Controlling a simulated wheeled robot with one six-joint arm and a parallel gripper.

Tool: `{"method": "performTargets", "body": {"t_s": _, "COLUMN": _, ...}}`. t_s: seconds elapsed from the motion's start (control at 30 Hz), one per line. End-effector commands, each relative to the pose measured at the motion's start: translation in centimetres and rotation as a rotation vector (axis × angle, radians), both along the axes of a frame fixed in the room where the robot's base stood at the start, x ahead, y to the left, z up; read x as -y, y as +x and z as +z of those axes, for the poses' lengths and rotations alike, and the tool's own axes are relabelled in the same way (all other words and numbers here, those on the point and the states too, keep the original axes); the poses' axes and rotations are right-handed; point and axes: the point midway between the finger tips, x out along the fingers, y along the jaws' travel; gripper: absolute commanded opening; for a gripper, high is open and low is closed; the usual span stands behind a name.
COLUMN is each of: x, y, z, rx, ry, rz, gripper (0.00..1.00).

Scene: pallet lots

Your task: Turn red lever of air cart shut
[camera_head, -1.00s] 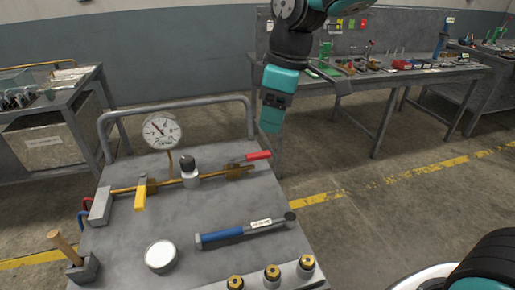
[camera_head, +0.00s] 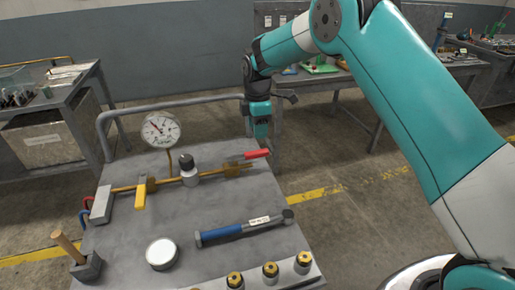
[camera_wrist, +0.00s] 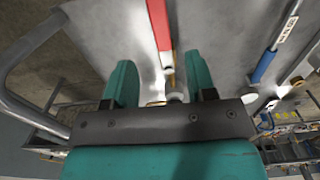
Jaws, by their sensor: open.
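The air cart (camera_head: 215,215) has a grey top with a brass pipe (camera_head: 165,184) across it. The red lever (camera_head: 257,154) sits at the pipe's right end, pointing right, roughly in line with the pipe. It also shows in the wrist view as a red bar (camera_wrist: 158,22) at top centre. My gripper (camera_head: 260,128) points down just above and behind the red lever, apart from it as far as I can tell. In the wrist view my gripper (camera_wrist: 160,78) has its teal fingers spread, with the lever ahead between their lines. Nothing is held.
On the cart are a yellow lever (camera_head: 141,193) across the pipe, a gauge (camera_head: 160,130), a blue-handled tool (camera_head: 235,231), a white round cap (camera_head: 161,253) and brass fittings (camera_head: 270,270). A grey rail (camera_head: 175,106) rises behind. Workbenches stand beyond open floor.

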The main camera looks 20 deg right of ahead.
Motion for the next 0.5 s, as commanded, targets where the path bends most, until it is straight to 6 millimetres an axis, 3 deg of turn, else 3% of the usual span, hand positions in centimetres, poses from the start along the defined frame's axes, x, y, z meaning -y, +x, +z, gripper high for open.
{"method": "performTargets", "body": {"t_s": 0.2, "x": 0.0, "y": -0.1, "z": -4.8, "rx": -0.004, "ry": 0.0, "rz": 0.0, "gripper": 0.51}}
{"method": "performTargets", "body": {"t_s": 0.5, "x": 0.0, "y": 0.0, "z": -8.5, "rx": -0.001, "ry": 0.0, "rz": 0.0, "gripper": 0.51}}
